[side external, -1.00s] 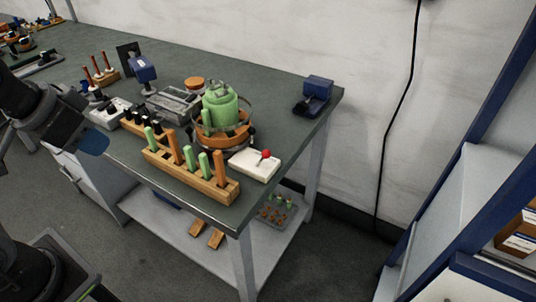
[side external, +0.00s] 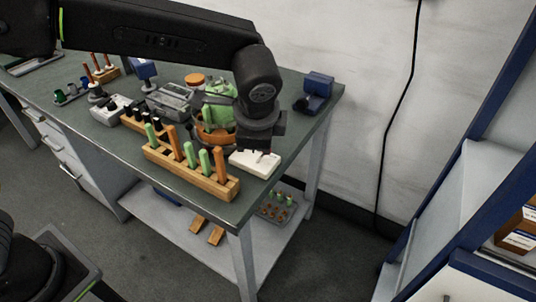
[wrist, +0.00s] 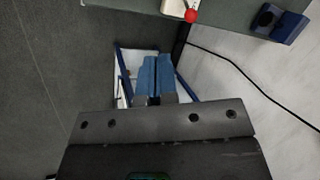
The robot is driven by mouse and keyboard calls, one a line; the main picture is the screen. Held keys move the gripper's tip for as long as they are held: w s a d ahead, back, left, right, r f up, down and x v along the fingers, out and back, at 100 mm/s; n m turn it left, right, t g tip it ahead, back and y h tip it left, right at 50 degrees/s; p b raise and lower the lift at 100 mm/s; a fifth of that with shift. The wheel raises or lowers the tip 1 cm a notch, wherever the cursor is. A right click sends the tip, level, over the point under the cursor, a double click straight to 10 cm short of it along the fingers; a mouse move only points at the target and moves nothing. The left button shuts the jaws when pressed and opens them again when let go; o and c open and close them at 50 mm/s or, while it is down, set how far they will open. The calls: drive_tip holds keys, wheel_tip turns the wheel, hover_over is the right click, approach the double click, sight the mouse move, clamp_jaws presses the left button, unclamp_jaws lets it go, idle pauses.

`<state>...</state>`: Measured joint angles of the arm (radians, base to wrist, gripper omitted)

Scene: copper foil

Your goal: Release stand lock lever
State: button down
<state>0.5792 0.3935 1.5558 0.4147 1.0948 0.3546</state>
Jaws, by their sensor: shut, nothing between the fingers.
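The lever's white base block (side external: 257,164) lies at the front right of the bench, beside a round orange stand (side external: 208,138) with a green part (side external: 218,96) in it. My gripper (side external: 268,132) is over the bench beside the stand and hides the lever's red knob in the side view. In the wrist view the red knob (wrist: 192,15) and part of the white block (wrist: 174,7) show at the top edge. The blue fingers of my gripper (wrist: 155,60) are together, empty, and apart from the knob in that picture. Contact cannot be told from the side view.
A wooden rack (side external: 205,178) of green and orange handles stands in front of the stand. A blue device (side external: 316,92) sits at the back right corner. A grey box (side external: 172,102) and other tools fill the left. The bench's right edge is close.

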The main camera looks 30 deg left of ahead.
sight(262, 156)
drive_tip(key=shift+m, duration=0.7)
drive_tip(key=d+f, duration=0.1)
drive_tip(key=w+d+f, duration=0.1)
drive_tip(key=d, duration=0.1)
drive_tip(key=shift+f, duration=0.2)
drive_tip(key=shift+f, duration=0.1)
drive_tip(key=shift+w+a+f, duration=0.8)
drive_tip(key=shift+w+f, duration=0.25)
drive_tip(key=shift+f, duration=0.4)
drive_tip(key=shift+w+a+f, duration=0.85)
drive_tip(key=shift+w+f, duration=0.2)
drive_tip(key=shift+f, duration=0.35)
drive_tip(key=shift+w+a+f, duration=0.8)
drive_tip(key=shift+w+f, duration=0.25)
drive_tip(key=shift+f, duration=0.4)
drive_tip(key=shift+a+r, duration=0.1)
drive_tip(key=shift+a, duration=0.15)
